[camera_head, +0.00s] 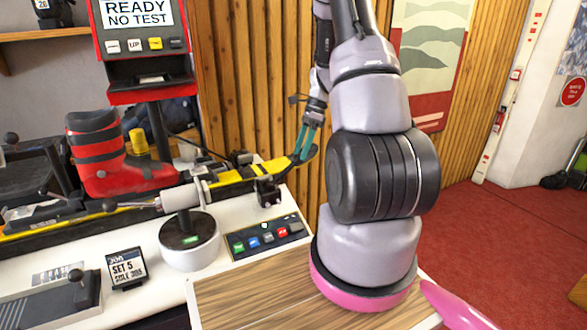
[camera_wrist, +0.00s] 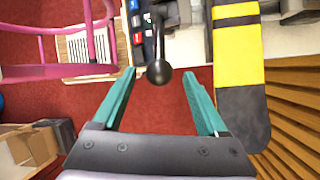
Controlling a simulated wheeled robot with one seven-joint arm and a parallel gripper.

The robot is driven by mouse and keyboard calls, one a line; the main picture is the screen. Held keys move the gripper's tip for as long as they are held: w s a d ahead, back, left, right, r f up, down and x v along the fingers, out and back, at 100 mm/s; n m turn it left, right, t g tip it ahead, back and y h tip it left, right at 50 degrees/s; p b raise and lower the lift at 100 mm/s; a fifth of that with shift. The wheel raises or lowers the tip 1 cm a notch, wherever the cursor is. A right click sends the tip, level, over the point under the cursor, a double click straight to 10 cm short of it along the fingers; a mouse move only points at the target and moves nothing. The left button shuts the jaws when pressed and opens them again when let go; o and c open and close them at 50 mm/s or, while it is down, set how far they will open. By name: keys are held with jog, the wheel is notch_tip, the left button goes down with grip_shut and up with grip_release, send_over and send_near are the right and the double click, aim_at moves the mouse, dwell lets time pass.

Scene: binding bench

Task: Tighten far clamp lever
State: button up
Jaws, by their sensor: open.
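In the wrist view a dark round lever knob (camera_wrist: 158,72) on a short stem lies between the lines of my two teal fingers, near their tips. I take it for the far clamp lever; contact is not visible. In the head view the dark clamp (camera_head: 266,190) stands at the bench's right end beside the ski; its lever is hard to make out. My gripper (camera_head: 302,145) is open and empty, pointing down near the ski's tip. The yellow and black ski (camera_wrist: 237,60) passes to the right of my fingers in the wrist view.
A red boot (camera_head: 102,160) stands on the bench at left. A button panel (camera_head: 265,238) and a round white base (camera_head: 190,250) lie on the near side. A slatted wood wall (camera_head: 245,80) rises behind. Red floor shows below my fingers in the wrist view.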

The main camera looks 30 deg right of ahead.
aim_at(296, 164)
jog(key=x, duration=0.6)
jog(key=shift+a+f, duration=0.1)
jog(key=shift+f, duration=0.15)
grip_shut()
dwell(1.2)
